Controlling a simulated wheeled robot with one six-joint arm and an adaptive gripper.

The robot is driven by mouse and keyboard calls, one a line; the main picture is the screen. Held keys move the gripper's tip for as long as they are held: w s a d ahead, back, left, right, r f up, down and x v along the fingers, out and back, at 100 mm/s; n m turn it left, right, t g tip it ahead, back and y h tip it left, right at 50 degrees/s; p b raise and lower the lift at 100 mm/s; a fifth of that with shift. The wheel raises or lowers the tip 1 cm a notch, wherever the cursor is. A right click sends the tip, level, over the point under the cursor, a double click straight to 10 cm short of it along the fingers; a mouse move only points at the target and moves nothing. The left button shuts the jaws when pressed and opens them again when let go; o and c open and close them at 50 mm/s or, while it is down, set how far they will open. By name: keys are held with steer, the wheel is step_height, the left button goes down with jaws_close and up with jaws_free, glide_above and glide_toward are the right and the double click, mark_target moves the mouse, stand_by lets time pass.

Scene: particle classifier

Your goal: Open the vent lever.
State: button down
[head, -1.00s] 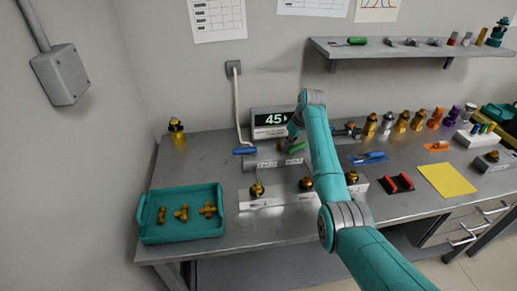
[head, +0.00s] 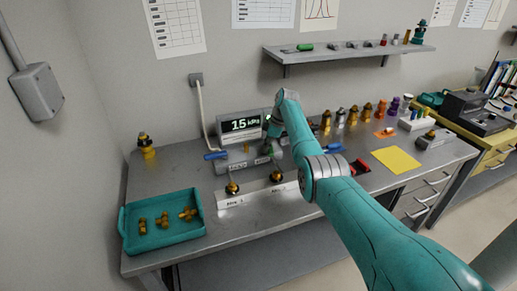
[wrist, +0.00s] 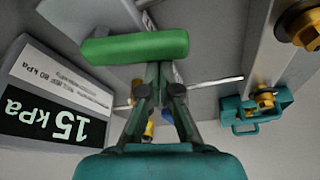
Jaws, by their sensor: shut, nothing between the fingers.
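A green lever handle (wrist: 135,47) lies right at the tips of my gripper (wrist: 158,68) in the wrist view. The fingers are together and empty, and I cannot tell whether they touch the handle. In the head view my gripper (head: 271,152) is at the grey valve block (head: 235,168), with the green handle mostly hidden by the arm. A blue lever (head: 215,156) shows at the block's left end. The block's labels are too small to read. The pressure display (head: 240,124) behind reads 15 kPa, and it also shows in the wrist view (wrist: 50,115).
A teal tray (head: 190,233) with brass fittings stands at the front left. A white strip (head: 245,197) with brass fittings lies in front of the block. Several fittings, a yellow sheet (head: 397,160) and a red-handled item (head: 360,167) are to the right. A shelf (head: 340,53) is above.

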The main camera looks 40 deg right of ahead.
steer(key=shift+s+d, duration=0.55)
steer(key=shift+s, duration=0.1)
steer(key=shift+s+d, duration=0.2)
steer(key=shift+d, duration=0.1)
steer(key=shift+a, duration=0.1)
